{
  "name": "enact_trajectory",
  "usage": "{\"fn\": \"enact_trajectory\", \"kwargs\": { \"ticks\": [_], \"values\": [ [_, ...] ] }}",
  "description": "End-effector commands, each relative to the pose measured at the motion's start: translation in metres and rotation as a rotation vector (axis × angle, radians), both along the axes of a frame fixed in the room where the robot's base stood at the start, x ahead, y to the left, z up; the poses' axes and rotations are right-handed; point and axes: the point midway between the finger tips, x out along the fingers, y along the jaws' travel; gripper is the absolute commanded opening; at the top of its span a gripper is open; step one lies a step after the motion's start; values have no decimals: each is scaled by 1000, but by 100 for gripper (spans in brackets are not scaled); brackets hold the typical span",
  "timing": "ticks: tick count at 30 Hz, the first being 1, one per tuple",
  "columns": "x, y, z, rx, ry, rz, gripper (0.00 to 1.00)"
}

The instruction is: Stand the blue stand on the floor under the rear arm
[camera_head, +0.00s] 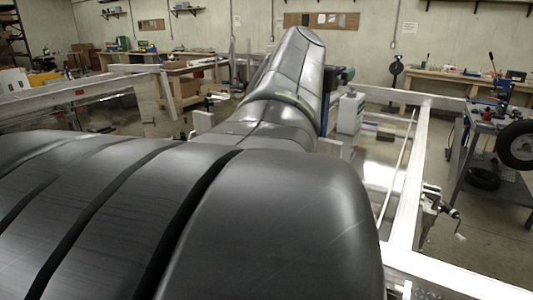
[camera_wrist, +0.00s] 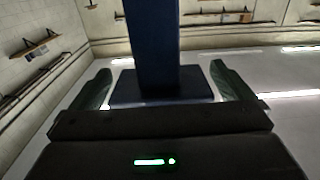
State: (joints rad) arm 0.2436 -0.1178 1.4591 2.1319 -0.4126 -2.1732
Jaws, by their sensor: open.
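The blue stand (camera_wrist: 150,50) fills the middle of the wrist view as a dark blue post with a wide flat plate at its lower end in the picture. My gripper (camera_wrist: 161,66) is open, with one dark green finger on each side of the stand. Gaps show between the post and both fingers; I cannot tell how near the plate is to them. In the head view, a narrow blue upright part (camera_head: 325,101) shows just right of my arm's far end. My arm hides most of the gripper there. I cannot make out which trailer part is the rear arm.
A trailer's pale aluminium beam (camera_head: 408,205) runs along the right, with a crank jack (camera_head: 440,208) on its outer side. A workbench (camera_head: 500,150) with a tyre (camera_head: 517,145) stands further right. Another trailer frame (camera_head: 100,83) is at left. Open floor shows beyond the right beam.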

Motion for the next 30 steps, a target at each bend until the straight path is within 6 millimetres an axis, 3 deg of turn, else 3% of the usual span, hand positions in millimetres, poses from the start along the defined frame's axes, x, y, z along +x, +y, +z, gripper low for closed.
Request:
{"fn": "enact_trajectory", "kwargs": {
  "ticks": [4,17,18,30],
  "values": [
    [0,0,0,0,0,0,100],
    [0,0,0,1,-1,0,16],
    [-1,1,7,-4,-11,3,11],
    [-1,0,15,-4,-11,2,11]
  ]
}}
